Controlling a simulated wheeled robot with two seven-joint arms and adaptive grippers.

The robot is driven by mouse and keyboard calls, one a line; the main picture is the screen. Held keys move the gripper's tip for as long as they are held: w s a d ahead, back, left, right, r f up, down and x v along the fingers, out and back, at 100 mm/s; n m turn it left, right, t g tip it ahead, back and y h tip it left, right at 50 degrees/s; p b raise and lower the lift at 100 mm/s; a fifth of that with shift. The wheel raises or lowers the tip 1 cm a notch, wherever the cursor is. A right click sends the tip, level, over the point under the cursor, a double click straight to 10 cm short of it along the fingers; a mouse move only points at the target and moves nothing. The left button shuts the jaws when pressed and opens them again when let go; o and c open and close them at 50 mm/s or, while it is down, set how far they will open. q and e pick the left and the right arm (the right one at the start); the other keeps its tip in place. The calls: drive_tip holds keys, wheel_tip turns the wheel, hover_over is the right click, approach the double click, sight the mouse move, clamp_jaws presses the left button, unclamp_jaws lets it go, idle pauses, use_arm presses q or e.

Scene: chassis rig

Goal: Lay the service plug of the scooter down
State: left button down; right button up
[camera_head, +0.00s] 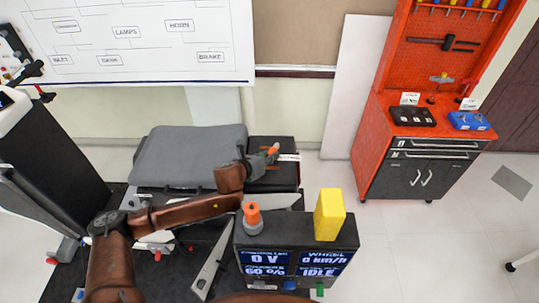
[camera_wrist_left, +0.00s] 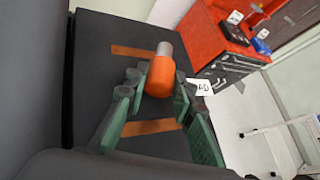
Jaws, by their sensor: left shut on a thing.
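The service plug, an orange body with a grey end, is between the fingers of my left gripper in the left wrist view (camera_wrist_left: 160,74). My left gripper (camera_wrist_left: 157,88) has green fingers with dark pads and is shut on the plug's orange body. In the head view my left gripper (camera_head: 264,157) is over the black box at the seat's right end, and the plug's orange (camera_head: 273,149) shows at its tip. In the wrist view the plug is over a dark surface with orange stripes; I cannot tell whether it touches. My right gripper is out of view.
A grey seat (camera_head: 190,150) lies left of the black box (camera_head: 262,142). A dark display console (camera_head: 296,250) stands in front, with an orange-topped knob (camera_head: 252,214) and a yellow block (camera_head: 329,214) on it. A red tool cabinet (camera_head: 420,120) stands at the right; floor before it is clear.

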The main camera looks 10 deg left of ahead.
use_arm(q)
drive_tip(key=c, duration=1.6)
unclamp_jaws()
drive_tip(key=shift+f, duration=0.3)
drive_tip(key=shift+r, duration=0.35)
drive_tip(key=v, duration=0.8)
drive_tip(key=p+v, duration=0.1)
drive_tip(key=v, duration=0.3)
drive_tip(key=shift+r, duration=0.45)
drive_tip(key=shift+r, duration=0.1)
